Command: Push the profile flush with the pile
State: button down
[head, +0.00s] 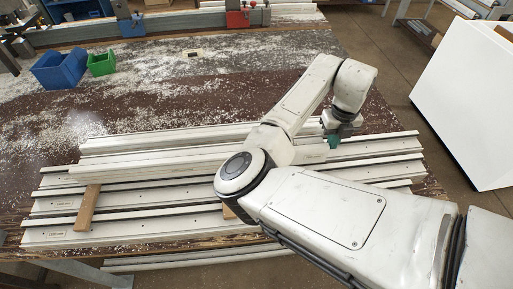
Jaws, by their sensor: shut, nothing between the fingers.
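A pile of long white-grey profiles (130,197) lies on the bench, in layers with wooden battens between them. An upper profile (150,141) lies lengthwise at the back of the pile. Its left end sits to the right of the left ends of the lower profiles. My arm hides part of the pile's middle and right. My gripper (333,142), with teal fingers, points down at the right part of the pile, near the upper profile's right end. It is shut and empty. I cannot tell whether it touches a profile.
A wooden batten (87,208) sticks out at the pile's front left. A blue bin (60,70) and a green bin (102,64) stand at the back left. White shavings cover much of the brown bench (225,87). A white cabinet (465,100) stands to the right, off the bench.

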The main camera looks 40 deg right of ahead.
jog(key=shift+w+a+b, duration=0.55)
jog(key=shift+w+a, duration=1.1)
jog(key=shift+a, duration=0.8)
jog(key=shift+w+a+b, duration=0.5)
jog(key=shift+w+a, duration=1.15)
jog(key=shift+a, duration=0.8)
jog(key=shift+w+a+b, duration=0.55)
jog(key=shift+w+a, duration=1.1)
jog(key=shift+a, duration=0.8)
jog(key=shift+w+a, duration=0.35)
jog(key=shift+a, duration=0.15)
jog(key=shift+d, duration=0.1)
jog(key=shift+s+d, duration=0.45)
jog(key=shift+d, duration=0.1)
jog(key=shift+r+p, duration=2.35)
jog(key=shift+r, duration=1.2)
jog(key=shift+s+f, duration=0.1)
jog(key=shift+f, duration=0.05)
